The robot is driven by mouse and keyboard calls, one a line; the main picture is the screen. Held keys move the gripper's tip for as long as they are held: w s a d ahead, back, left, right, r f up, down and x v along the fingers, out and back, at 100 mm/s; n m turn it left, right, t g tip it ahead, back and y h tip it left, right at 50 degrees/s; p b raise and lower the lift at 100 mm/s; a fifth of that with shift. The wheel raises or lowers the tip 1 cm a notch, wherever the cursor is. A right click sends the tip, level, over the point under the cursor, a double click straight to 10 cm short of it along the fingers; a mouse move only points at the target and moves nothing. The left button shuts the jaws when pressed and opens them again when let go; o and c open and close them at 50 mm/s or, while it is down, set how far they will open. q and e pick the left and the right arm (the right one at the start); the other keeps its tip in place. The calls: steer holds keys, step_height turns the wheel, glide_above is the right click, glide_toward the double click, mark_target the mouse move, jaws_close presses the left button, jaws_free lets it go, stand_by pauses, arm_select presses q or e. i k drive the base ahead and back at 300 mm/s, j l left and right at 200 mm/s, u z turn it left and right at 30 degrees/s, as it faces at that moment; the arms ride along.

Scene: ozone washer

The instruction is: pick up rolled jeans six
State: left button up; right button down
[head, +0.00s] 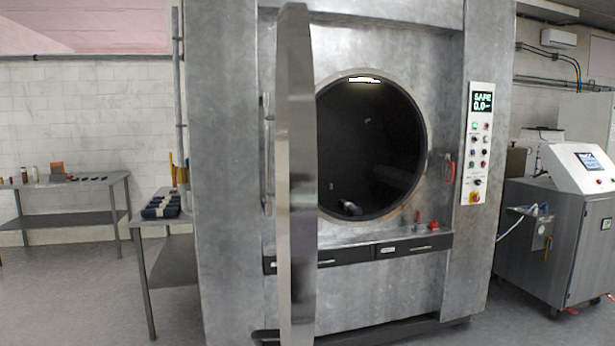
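Several dark blue rolled jeans (161,206) lie close together on a grey metal table (146,221) left of the washer. I cannot tell which of them is number six. What looks like another dark blue roll with a light band (350,208) lies low inside the dark round drum of the washer (375,150). Neither of my grippers is in the head view.
The washer's thick metal door (296,190) stands open, seen nearly edge-on. A second table (75,183) with small items stands at the far left. A wheeled machine (560,230) stands at the right. The floor at front left is clear.

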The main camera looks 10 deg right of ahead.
mark_target(348, 206)
steer(key=i+j+z, duration=0.4)
steer(key=i, duration=0.65)
steer(key=k+l, duration=0.1)
steer(key=l, duration=0.3)
steer(key=k+l, duration=0.15)
steer(key=l, duration=0.3)
steer(key=i+l, duration=0.15)
steer(key=l, duration=0.25)
steer(key=i+l+u, duration=0.15)
steer(key=l, duration=0.25)
steer(key=i+l, duration=0.1)
steer(key=l, duration=0.3)
steer(key=i+l+u, duration=0.15)
steer(key=l, duration=0.7)
steer(key=i+l+u, duration=0.2)
steer(key=i+l, duration=0.95)
